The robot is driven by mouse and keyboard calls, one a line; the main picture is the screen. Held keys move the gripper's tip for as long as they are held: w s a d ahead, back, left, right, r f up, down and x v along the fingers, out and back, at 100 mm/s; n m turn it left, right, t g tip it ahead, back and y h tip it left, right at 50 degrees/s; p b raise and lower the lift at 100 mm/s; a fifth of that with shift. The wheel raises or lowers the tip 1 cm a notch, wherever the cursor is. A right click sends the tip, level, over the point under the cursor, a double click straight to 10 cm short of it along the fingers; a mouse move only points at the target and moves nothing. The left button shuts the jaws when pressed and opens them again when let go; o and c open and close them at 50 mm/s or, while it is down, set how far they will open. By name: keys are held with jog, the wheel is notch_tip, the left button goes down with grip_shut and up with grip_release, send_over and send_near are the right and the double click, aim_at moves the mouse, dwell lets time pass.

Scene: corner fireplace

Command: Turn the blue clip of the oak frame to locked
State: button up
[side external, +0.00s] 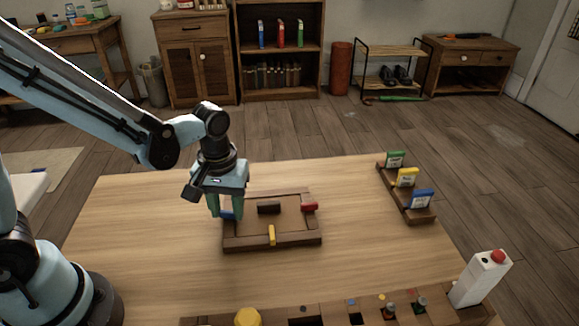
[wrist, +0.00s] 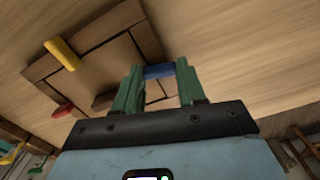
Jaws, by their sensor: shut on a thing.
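The oak frame (side external: 290,240) lies flat on the table, with a dark block (side external: 269,208) on its back panel. The blue clip (side external: 228,216) is at the frame's left side, partly hidden by my gripper (side external: 226,212). In the wrist view the blue clip (wrist: 158,71) spans between the two green fingers of my gripper (wrist: 159,68), which are shut on it. It seems to lie across the frame's bar, but its exact angle is hard to tell. The yellow clip (side external: 272,235) crosses the front bar, and the red clip (side external: 309,206) is on the right bar.
A stepped rack (side external: 420,216) with green, yellow and blue cards stands at the table's right. A white box with a red button (side external: 480,280) and a wooden strip with small parts (side external: 330,312) are along the front edge. Tabletop around the frame is clear.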

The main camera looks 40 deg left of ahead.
aim_at(227, 211)
jog(key=shift+n, duration=1.3)
jog(key=o, duration=1.1)
jog(key=shift+c, duration=0.2)
jog(key=shift+r, duration=0.15)
notch_tip(227, 211, up, 12)
